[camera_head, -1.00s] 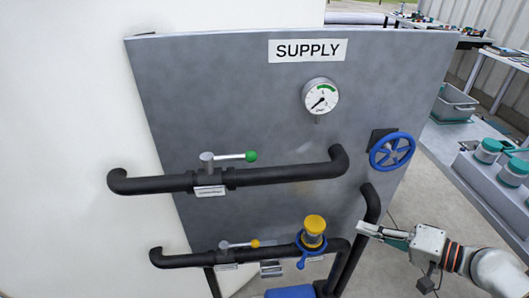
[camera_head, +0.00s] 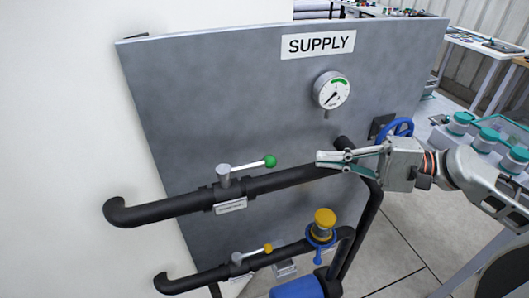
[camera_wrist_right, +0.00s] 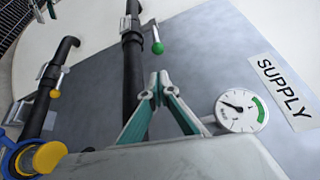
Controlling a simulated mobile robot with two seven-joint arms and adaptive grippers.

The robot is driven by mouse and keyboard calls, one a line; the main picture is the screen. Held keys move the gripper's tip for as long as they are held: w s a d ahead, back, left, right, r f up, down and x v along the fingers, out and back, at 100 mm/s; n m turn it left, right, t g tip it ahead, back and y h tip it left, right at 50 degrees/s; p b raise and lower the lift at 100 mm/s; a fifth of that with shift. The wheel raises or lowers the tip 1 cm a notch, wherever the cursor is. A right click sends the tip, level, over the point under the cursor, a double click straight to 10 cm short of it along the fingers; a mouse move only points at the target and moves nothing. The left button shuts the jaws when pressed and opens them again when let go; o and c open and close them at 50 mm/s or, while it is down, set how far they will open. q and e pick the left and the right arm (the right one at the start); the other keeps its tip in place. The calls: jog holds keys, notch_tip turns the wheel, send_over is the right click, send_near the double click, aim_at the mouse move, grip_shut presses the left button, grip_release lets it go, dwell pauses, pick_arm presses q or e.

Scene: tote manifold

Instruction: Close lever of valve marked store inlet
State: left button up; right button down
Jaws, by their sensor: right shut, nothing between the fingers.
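The upper valve lever with a green knob (camera_head: 269,161) lies roughly along the upper black pipe; its knob also shows in the right wrist view (camera_wrist_right: 158,47). A small label plate (camera_head: 230,207) sits under this valve, too small to read. The lower valve lever with a yellow knob (camera_head: 267,248) lies roughly along the lower pipe; it also shows in the wrist view (camera_wrist_right: 55,94). I cannot read which valve is the store inlet. My right gripper (camera_head: 321,158) is shut and empty, right of the green knob and apart from it. My left gripper is out of view.
The grey panel (camera_head: 190,110) bears a SUPPLY sign (camera_head: 318,43), a gauge (camera_head: 331,90) and a blue handwheel (camera_head: 399,128) partly behind my right gripper. A yellow-capped blue fitting (camera_head: 322,228) stands on the lower pipe. Teal-lidded jars (camera_head: 487,137) stand at right.

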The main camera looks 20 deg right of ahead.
pick_arm(q)
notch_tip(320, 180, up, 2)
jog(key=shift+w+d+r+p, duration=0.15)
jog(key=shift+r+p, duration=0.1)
jog(key=shift+p, duration=0.8)
pick_arm(e)
jog(key=x, duration=1)
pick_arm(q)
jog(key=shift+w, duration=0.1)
pick_arm(e)
jog(key=shift+d, duration=0.1)
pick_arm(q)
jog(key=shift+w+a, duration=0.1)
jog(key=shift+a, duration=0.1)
pick_arm(e)
jog(key=shift+s+t, duration=0.15)
jog(key=shift+t, duration=0.15)
